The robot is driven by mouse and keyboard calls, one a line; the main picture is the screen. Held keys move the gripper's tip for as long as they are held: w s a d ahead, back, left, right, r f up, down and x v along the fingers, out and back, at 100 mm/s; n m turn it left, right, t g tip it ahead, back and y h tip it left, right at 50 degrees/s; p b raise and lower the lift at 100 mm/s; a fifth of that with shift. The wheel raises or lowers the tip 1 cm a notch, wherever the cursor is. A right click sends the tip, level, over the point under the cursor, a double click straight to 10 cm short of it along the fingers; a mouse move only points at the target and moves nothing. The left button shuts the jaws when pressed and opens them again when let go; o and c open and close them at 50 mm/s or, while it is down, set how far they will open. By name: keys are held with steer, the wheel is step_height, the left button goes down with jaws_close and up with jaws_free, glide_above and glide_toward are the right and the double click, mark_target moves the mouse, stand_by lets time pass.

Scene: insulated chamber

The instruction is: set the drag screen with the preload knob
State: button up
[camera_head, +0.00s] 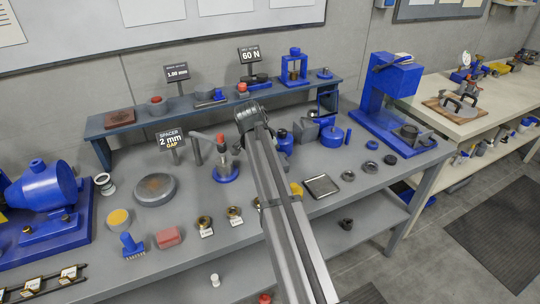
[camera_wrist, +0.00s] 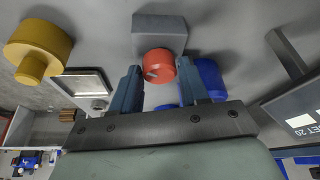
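A red knob (camera_wrist: 158,65) shows in the wrist view in front of a grey block (camera_wrist: 160,30), with a blue round part (camera_wrist: 208,80) to its right. It seems to be the preload knob. My gripper (camera_wrist: 161,76) is open, one blue-grey finger on each side of the knob, with a visible gap on both sides. I cannot tell how deep the knob sits between the fingers. In the head view my arm hides the fingers and the knob. I cannot make out which part is the drag screen. A dark sign (camera_wrist: 303,115) at right reads "SET 20", cut off.
In the wrist view a yellow knob-shaped part (camera_wrist: 40,48) and a framed tray (camera_wrist: 85,92) lie left of my gripper. In the head view a blue cup-like part (camera_head: 332,136), a stand with a red top (camera_head: 224,165) and the "60 N" sign (camera_head: 250,54) surround my arm's end.

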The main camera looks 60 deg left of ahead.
steer(key=o, duration=0.3)
steer(key=v, duration=1.3)
steer(key=shift+s+r, duration=0.2)
steer(key=shift+r, duration=0.15)
